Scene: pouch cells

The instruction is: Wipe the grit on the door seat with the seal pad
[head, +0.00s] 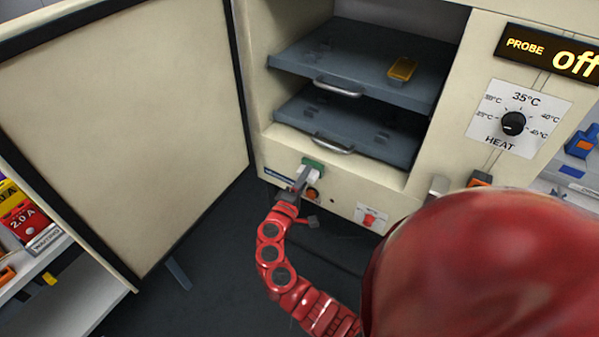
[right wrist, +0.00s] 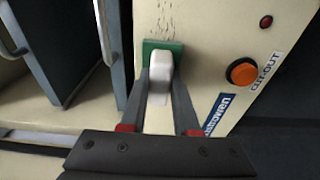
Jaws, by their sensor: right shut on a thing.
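The seal pad (head: 316,163) has a green base and a pale block handle; it also shows in the right wrist view (right wrist: 160,75). My right gripper (head: 303,178) is shut on the handle, with a finger on each side of it in the right wrist view (right wrist: 162,82). The green base faces the cream door seat (head: 365,178), the front strip below the cabinet opening; I cannot tell whether it touches. Dark specks of grit (right wrist: 168,18) lie on the seat just beyond the pad in the right wrist view. My left gripper is out of view.
The cabinet door (head: 120,120) stands wide open at the left. Two grey shelves (head: 345,135) with handles sit inside, the upper holding a yellow tray (head: 402,69). An orange cut-out button (right wrist: 242,72) is right beside the pad. A heat knob (head: 513,123) is at the right.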

